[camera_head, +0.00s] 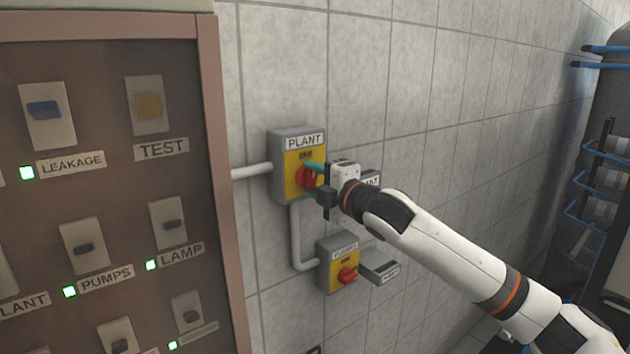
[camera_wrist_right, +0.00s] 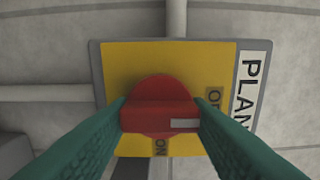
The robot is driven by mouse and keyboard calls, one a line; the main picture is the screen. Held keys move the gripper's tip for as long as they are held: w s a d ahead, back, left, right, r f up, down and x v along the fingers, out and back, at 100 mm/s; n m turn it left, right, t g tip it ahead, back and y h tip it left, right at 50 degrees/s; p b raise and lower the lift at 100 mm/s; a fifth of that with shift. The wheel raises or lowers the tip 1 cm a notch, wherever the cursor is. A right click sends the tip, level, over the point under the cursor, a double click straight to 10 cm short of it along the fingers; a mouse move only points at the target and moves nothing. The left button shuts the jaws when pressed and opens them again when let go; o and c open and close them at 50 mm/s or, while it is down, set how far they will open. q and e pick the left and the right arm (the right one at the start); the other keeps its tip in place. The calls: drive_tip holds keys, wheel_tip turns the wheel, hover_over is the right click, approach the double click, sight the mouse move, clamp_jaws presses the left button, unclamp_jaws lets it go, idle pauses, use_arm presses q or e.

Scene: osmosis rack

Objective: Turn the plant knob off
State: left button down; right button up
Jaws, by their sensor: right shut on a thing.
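The plant box (camera_head: 284,150) is a grey wall box with a yellow face and a PLANT label. Its red knob (camera_head: 304,179) shows partly behind my right gripper (camera_head: 315,173). In the right wrist view, the green fingers of my right gripper (camera_wrist_right: 160,108) are at the two ends of the knob's bar (camera_wrist_right: 158,116), shut on it. The white mark on the bar is at the end by the upper label, toward the PLANT lettering. That label is partly hidden by a finger; the ON label is at the bottom of this view. My left gripper is not in view.
A second yellow-faced box (camera_head: 338,264) with a red knob is below, with a small grey box (camera_head: 380,270) beside it. A brown-framed panel (camera_head: 215,150) with labelled switches and green lamps stands at left. Pipes run along the tiled wall. A dark rack (camera_head: 600,170) stands at right.

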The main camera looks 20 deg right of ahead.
drive_tip(key=shift+f, duration=0.1)
idle(0.4)
drive_tip(key=o, duration=1)
drive_tip(key=shift+s, duration=0.15)
drive_tip(key=shift+s+d+b, duration=0.1)
drive_tip(key=shift+s+b, duration=0.2)
drive_tip(key=shift+b, duration=0.1)
drive_tip(key=b+v, duration=0.5)
drive_tip(key=v, duration=0.6)
drive_tip(key=shift+s, duration=0.1)
